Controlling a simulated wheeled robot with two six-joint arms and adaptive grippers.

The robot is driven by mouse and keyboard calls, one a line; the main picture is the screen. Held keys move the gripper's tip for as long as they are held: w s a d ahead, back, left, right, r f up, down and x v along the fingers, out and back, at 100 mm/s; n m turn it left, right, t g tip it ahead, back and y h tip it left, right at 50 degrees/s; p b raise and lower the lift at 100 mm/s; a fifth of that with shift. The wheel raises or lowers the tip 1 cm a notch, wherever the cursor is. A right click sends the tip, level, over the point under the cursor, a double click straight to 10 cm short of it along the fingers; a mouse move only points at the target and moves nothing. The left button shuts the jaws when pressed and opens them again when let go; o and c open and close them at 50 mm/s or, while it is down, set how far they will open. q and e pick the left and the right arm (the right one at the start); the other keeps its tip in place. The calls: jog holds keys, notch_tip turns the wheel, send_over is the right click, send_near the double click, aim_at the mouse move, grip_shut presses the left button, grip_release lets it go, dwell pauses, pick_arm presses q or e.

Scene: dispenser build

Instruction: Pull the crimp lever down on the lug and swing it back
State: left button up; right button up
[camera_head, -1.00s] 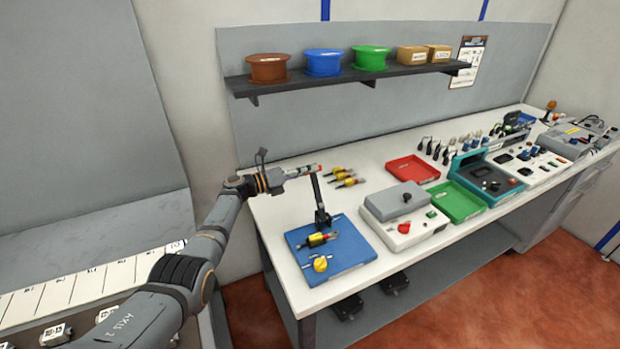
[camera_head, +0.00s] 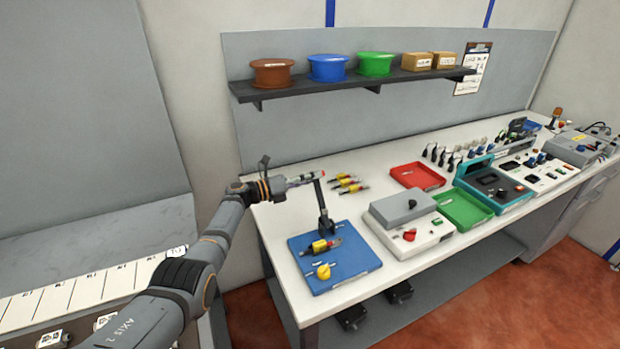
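The crimp lever (camera_head: 324,206) stands upright, leaning slightly left, at the back of a blue base (camera_head: 352,270) on the bench. A yellow and dark lug piece (camera_head: 321,246) lies on the base in front of the lever's foot. A yellow knob (camera_head: 323,271) is nearer the front edge. My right gripper is out of view.
Several yellow-and-red lugs (camera_head: 347,184) lie behind the lever. A grey-topped white device (camera_head: 418,241), a red tray (camera_head: 417,176) and a green tray (camera_head: 463,210) stand to the right. A shelf (camera_head: 350,82) with spools hangs above.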

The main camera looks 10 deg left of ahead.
pick_arm(q)
jog(key=shift+r, duration=0.1)
jog(key=shift+a, duration=0.15)
jog(key=v, duration=1.1)
jog(key=shift+s+a, duration=0.25)
jog(key=shift+a, duration=0.05)
